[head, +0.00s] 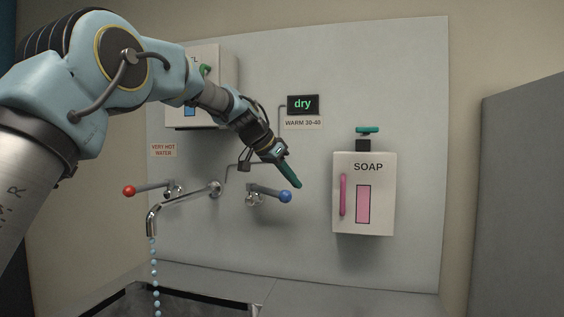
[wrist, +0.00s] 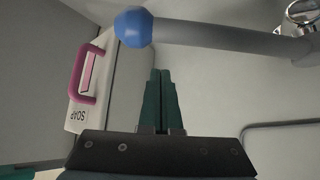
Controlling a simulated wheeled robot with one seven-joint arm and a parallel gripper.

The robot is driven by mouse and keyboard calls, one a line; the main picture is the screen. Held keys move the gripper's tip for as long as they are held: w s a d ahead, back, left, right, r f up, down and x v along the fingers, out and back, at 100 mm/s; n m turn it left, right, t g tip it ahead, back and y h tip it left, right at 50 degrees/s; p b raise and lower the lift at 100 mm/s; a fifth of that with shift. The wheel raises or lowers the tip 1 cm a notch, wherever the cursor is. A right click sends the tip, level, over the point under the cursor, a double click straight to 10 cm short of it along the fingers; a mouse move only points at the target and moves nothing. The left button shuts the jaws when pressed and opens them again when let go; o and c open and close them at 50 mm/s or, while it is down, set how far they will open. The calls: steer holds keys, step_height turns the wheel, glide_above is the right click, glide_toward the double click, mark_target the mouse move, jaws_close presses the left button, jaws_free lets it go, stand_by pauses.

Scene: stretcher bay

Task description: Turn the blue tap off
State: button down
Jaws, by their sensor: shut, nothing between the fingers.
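The blue tap's lever ends in a blue ball (head: 285,197) and points right from its mount on the wall panel. In the wrist view the blue ball (wrist: 133,27) and its grey lever (wrist: 215,36) cross the top, beyond my fingertips. My gripper (head: 297,184) has green fingers, shut and empty, just above and beside the blue ball in the head view. The shut fingers (wrist: 160,75) show apart from the lever in the wrist view. The spout (head: 152,222) has a line of pale blue drops (head: 155,270) falling from it.
A red-balled lever (head: 129,191) sits left of the spout under a hot-water label (head: 163,150). A soap dispenser (head: 364,193) hangs at right. A display (head: 303,104) reads "dry". A basin (head: 180,303) lies below. The panel between blue ball and dispenser is clear.

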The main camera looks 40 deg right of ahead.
mark_target(276, 193)
steer(key=shift+w+a+f, duration=0.15)
steer(key=shift+a+f, duration=0.15)
steer(key=shift+a, duration=0.6)
steer(key=shift+w+a+f, duration=0.1)
steer(key=shift+a+f, duration=0.15)
steer(key=shift+a, duration=0.65)
steer(key=shift+a, duration=0.15)
steer(key=shift+w+a+f+m+g+b, duration=0.1)
steer(key=shift+w+a+m+g+b, duration=0.15)
steer(key=shift+a+m+g+b, duration=0.35)
steer(key=shift+w+a+m+g+b, duration=0.2)
steer(key=shift+a+m+g, duration=0.1)
steer(key=shift+a+m, duration=0.45)
steer(key=w+a+m+g+y+p, duration=0.3)
steer(key=w+a+m+g+p, duration=0.1)
steer(key=a, duration=0.4)
steer(key=shift+w+a+m, duration=0.15)
steer(key=shift+w+m, duration=0.7)
steer(key=shift+m, duration=0.3)
steer(key=shift+s, duration=0.1)
